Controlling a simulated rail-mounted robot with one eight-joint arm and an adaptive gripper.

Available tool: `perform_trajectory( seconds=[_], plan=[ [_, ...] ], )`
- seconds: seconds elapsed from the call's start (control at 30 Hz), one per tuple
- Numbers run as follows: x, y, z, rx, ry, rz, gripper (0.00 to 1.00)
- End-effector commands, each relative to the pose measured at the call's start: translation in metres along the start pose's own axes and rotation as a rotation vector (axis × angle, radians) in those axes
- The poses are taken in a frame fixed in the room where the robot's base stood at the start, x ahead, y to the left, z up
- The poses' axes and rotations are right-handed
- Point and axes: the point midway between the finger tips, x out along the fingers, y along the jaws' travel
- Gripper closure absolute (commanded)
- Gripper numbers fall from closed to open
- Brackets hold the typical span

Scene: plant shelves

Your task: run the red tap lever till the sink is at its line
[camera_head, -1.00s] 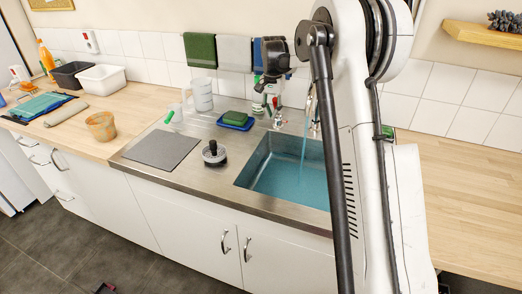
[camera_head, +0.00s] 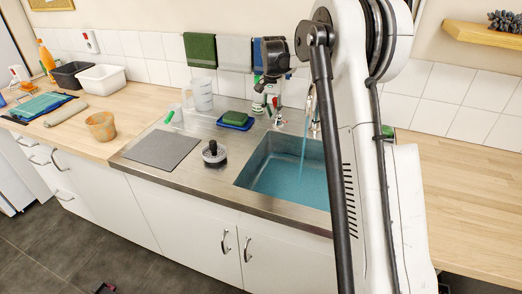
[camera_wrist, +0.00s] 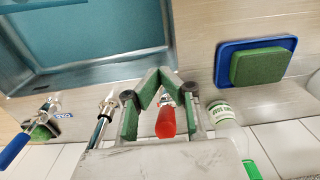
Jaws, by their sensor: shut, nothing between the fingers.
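The sink (camera_head: 243,176) holds blue water (camera_head: 285,183), and a stream (camera_head: 304,150) runs into it from the tap. In the wrist view the water (camera_wrist: 85,30) fills the upper left; I cannot make out the fill line. The red tap lever (camera_wrist: 166,123) shows just behind the closed fingertips of my gripper (camera_wrist: 158,74), between its green-padded fingers. I cannot tell whether they touch it. My gripper is shut and empty. A blue lever (camera_wrist: 14,150) stands at the left of the wrist view. In the head view my arm hides the sink's right side.
A green sponge (camera_wrist: 268,65) lies on a blue tray (camera_wrist: 226,50) beside the tap. A bottle (camera_wrist: 226,122) stands close to my gripper. A black-topped plug (camera_head: 214,154), a grey mat (camera_head: 162,149) and a clear jug (camera_head: 202,94) are left of the sink.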

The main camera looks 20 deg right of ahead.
Motion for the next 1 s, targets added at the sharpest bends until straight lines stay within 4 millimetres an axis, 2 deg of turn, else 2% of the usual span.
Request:
perform_trajectory(
  seconds=[0.47,1.0],
  plan=[
    [0.000,0.000,-0.002,0.000,0.000,0.000,1.00],
    [0.000,0.000,-0.064,0.001,0.000,0.000,1.00]
  ],
)
